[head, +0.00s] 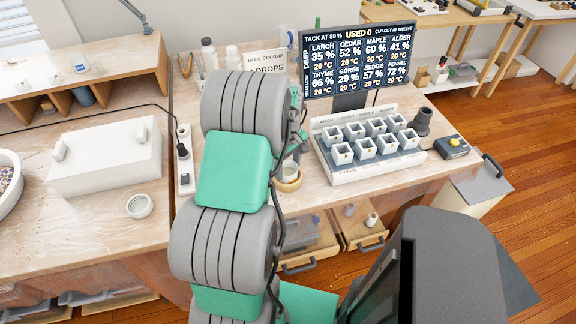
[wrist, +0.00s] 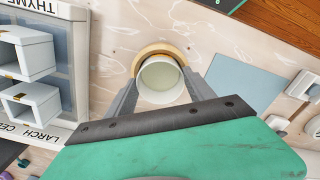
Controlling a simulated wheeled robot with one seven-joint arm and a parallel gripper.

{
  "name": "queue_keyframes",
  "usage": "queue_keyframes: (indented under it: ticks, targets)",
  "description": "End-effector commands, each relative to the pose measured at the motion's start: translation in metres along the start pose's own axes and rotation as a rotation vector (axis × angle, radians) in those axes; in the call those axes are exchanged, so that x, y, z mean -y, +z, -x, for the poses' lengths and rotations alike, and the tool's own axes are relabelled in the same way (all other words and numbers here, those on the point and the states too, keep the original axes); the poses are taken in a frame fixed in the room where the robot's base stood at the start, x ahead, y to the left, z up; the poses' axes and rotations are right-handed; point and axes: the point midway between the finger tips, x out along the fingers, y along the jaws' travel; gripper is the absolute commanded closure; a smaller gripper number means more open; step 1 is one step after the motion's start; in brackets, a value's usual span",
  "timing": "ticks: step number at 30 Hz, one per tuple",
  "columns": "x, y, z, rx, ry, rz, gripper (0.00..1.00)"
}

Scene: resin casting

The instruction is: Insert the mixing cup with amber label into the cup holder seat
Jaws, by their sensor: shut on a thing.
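A pale cream mixing cup (wrist: 160,80) is between the two fingers of my gripper (wrist: 160,92), which is shut on it. The tan ring of the cup holder seat (wrist: 151,51) shows around the far side of the cup in the wrist view. In the head view the cup (head: 290,168) shows beside my arm, with the tan ring (head: 289,186) around or just below its base. I cannot tell whether the cup rests in the seat or is held just above it. No amber label is visible. My arm hides most of the gripper in the head view.
A white rack of several square pots (head: 344,176) stands to the right, near the ring. A screen (head: 357,60) stands behind it. A dark cup-shaped thing (head: 422,122) and a yellow-and-dark device (head: 453,147) are farther right. A blue-grey mat (wrist: 243,83) lies beside the seat.

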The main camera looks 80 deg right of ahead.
Motion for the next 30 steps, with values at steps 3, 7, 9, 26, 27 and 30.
queue_keyframes:
  ticks: [3, 7, 9, 26, 27, 30]
  targets:
    - [0.000, 0.000, 0.000, 0.000, 0.000, 0.000, 0.31]
    - [0.000, 0.000, 0.000, 0.000, 0.000, 0.000, 0.21]
    - [0.000, 0.000, 0.000, 0.000, 0.000, 0.000, 0.15]
    - [-0.001, -0.001, 0.046, -0.003, 0.004, 0.000, 0.12]
    - [-0.001, 0.000, 0.054, -0.002, 0.003, 0.000, 0.12]
    - [0.000, 0.000, 0.069, -0.001, 0.002, 0.000, 0.12]
